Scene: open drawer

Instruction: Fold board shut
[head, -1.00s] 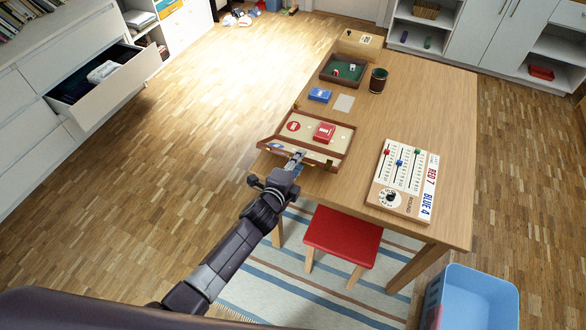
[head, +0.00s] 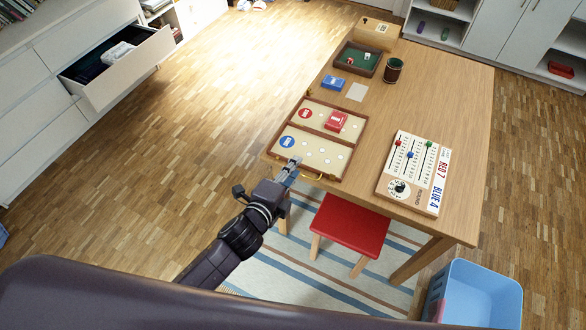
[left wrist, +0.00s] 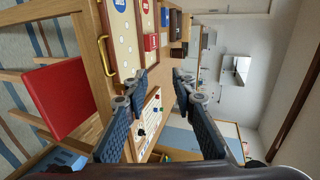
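The folding board (head: 352,150) lies open and looks flat near the table's left front edge. Its far half has a red disc, and a red card box (head: 336,121) lies on it. Its near half carries a blue disc (head: 287,141) and a brass handle (head: 312,176) on the front edge. My left gripper (head: 293,166) is at the board's near front edge, left of the handle; contact is unclear. In the left wrist view its fingers (left wrist: 160,76) are apart with nothing between them, and the handle (left wrist: 105,56) is left of them. My right gripper is not in view.
A blue box (head: 333,82), a dark tray (head: 344,60) and a cup (head: 394,70) are farther back. A red stool (head: 350,225) and blue bin (head: 478,295) stand in front. A drawer (head: 120,75) is open at left.

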